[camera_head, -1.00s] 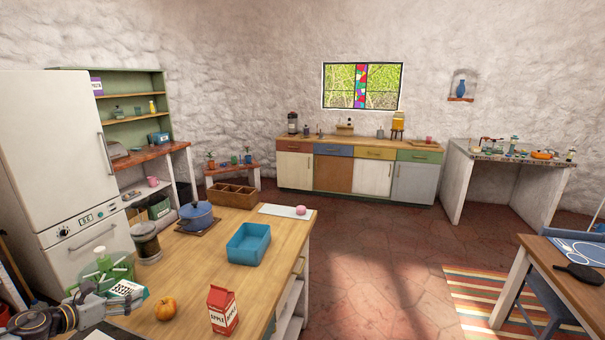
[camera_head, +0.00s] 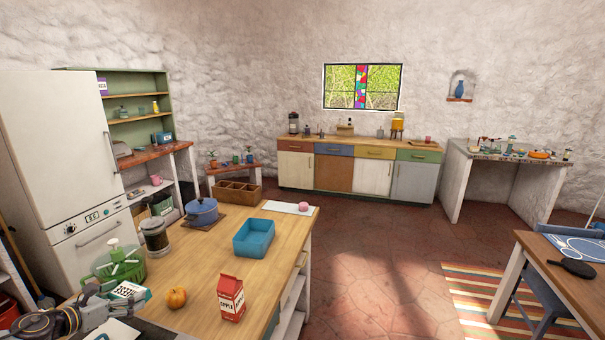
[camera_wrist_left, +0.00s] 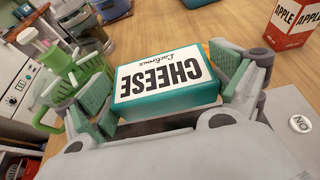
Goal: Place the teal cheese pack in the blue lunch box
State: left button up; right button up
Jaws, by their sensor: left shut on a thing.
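The teal cheese pack (camera_wrist_left: 170,82) has a white label with black CHEESE lettering. My left gripper (camera_wrist_left: 165,85) is shut on it, with one finger at each end of the pack. In the head view the pack (camera_head: 128,290) shows small at the lower left, in my left gripper (camera_head: 120,297). The blue lunch box (camera_head: 254,239) stands open and looks empty on the wooden counter, farther back and to the right of the gripper. My right gripper is not in view.
On the counter (camera_head: 205,262), an orange fruit (camera_head: 176,298) and a red apple carton (camera_head: 231,298) stand right of the gripper. A green spinner (camera_head: 120,265), a jar (camera_head: 155,238) and a blue pot (camera_head: 201,211) stand along the left. Bare wood lies before the box.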

pick_arm(q)
jog(key=shift+d+f, duration=0.2)
jog(key=shift+d, duration=0.65)
jog(key=s+d+f+n+y, duration=0.1)
jog(key=s+d+f, duration=0.1)
jog(key=d, duration=0.7)
jog(key=s+d+f+n+y, duration=0.1)
jog(key=s+d+f, duration=0.2)
jog(key=d, duration=0.6)
jog(key=s+d+f+n+y, duration=0.1)
jog(key=s+d+f, duration=0.2)
jog(key=d, duration=0.6)
jog(key=shift+s+t+y, duration=0.3)
jog(key=shift+s+y, duration=0.1)
jog(key=shift+s, duration=0.1)
jog(key=shift+s+d+f, duration=0.1)
jog(key=shift+d, duration=0.5)
jog(key=shift+d, duration=0.1)
jog(key=shift+a, duration=0.35)
jog(key=shift+s, duration=0.15)
